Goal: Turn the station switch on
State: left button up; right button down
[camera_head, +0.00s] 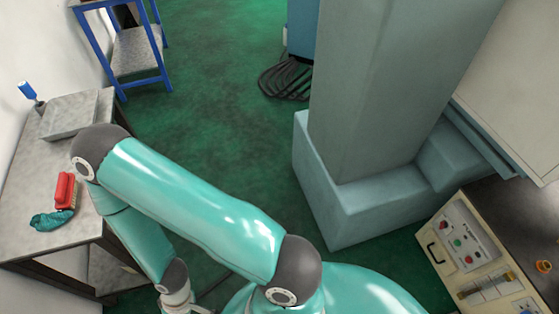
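A cream-coloured station cabinet (437,268) stands at the lower right. An orange-red knob (543,266) sits near the right edge. I cannot tell which of these controls is the station switch or what state it is in. My teal arm rises from the bottom middle, bends at the left and runs down to a pale wrist at the bottom edge. No gripper fingers show; both grippers are out of view.
A large grey-green machine column (385,90) stands right of centre. Green floor (215,120) is open between.

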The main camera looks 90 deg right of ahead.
aim_at(443, 225)
jog(key=z, duration=0.2)
jog(key=i, duration=0.3)
jog(key=z, duration=3)
jog(key=i, duration=0.3)
jog(key=z, duration=1.25)
jog(key=k, duration=0.85)
jog(key=z, duration=0.2)
jog(key=i, duration=0.85)
jog(key=u, duration=0.15)
